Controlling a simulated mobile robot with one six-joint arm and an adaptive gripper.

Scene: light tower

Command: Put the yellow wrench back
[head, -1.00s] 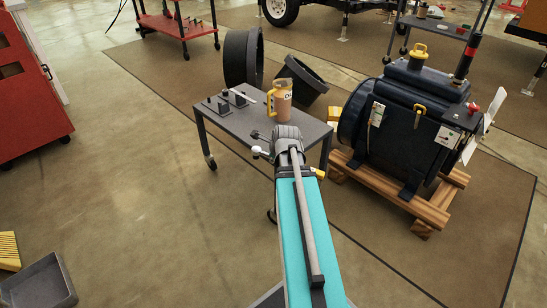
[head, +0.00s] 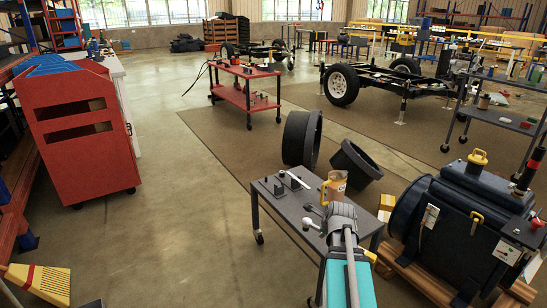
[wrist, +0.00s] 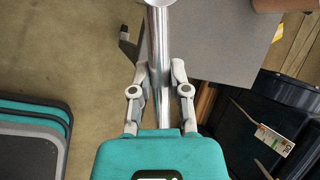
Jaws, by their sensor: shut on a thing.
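My gripper (wrist: 160,74) is shut on a bare chrome shaft (wrist: 161,55) in the wrist view. The shaft runs lengthwise between the two fingers, and its rounded end reaches the top edge. In the head view my wrist hides the fingers and most of the held thing. A white ball-like end (head: 307,222) shows left of my wrist and a small yellow piece (head: 370,256) shows right of it. These look like the ends of the held tool, likely the yellow wrench, but I cannot be sure.
The grey cart (head: 290,224) by my wrist carries a jug (head: 333,188) and small dark items. A dark machine (head: 455,225) on a wooden pallet stands right. Black rings (head: 301,140) lie behind. A red cabinet (head: 82,135) stands left. Open floor lies between cabinet and cart.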

